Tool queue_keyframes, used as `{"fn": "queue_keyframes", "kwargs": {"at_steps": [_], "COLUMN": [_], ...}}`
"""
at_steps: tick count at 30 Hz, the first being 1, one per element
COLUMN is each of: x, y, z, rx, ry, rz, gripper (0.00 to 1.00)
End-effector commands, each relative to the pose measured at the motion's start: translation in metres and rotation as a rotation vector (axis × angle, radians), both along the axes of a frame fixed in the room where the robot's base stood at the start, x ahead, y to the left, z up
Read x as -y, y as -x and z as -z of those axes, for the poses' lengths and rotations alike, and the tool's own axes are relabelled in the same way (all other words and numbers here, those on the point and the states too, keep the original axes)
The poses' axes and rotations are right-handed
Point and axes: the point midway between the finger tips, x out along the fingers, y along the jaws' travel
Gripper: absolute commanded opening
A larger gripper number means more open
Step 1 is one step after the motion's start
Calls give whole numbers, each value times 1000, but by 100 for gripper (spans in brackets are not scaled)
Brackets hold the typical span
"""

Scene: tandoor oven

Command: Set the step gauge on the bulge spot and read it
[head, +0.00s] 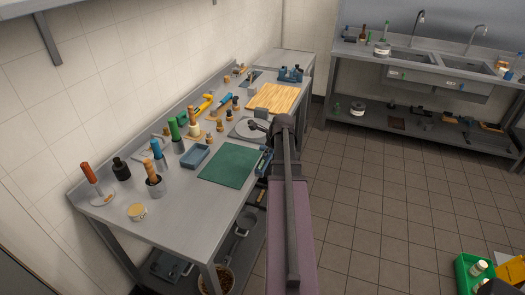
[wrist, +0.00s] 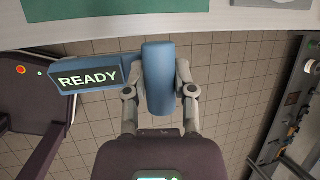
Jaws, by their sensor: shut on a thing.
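The step gauge (wrist: 83,78) is a blue device with a lit panel reading "READY" and a rounded blue grip (wrist: 158,80). My gripper (wrist: 160,88) is shut on this grip, one finger on each side, in the wrist view. The gauge hangs over the tiled floor just off the front edge of the steel table (wrist: 180,25). In the head view a small blue part of the gauge (head: 264,162) shows beside the green mat, partly hidden by my arm. I cannot make out a bulge spot or the oven in either view.
The table holds a green mat (head: 230,165), a wooden board (head: 277,98), a blue tray (head: 195,156) and several handled tools along the wall. A sink counter (head: 430,62) stands at the back right. A green crate (head: 474,268) sits on the floor at lower right. The middle floor is clear.

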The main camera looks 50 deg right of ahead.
Motion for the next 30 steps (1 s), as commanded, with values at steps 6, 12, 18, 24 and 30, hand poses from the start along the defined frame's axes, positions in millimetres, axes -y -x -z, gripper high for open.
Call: {"fn": "queue_keyframes", "kwargs": {"at_steps": [6, 12, 18, 24, 30], "x": [0, 0, 0, 0, 0], "y": [0, 0, 0, 0, 0], "z": [0, 0, -2, -11, -21], "rx": [0, 0, 0, 0, 0], "ry": [0, 0, 0, 0, 0], "rz": [0, 0, 0, 0, 0], "gripper": [0, 0, 0, 0, 0]}}
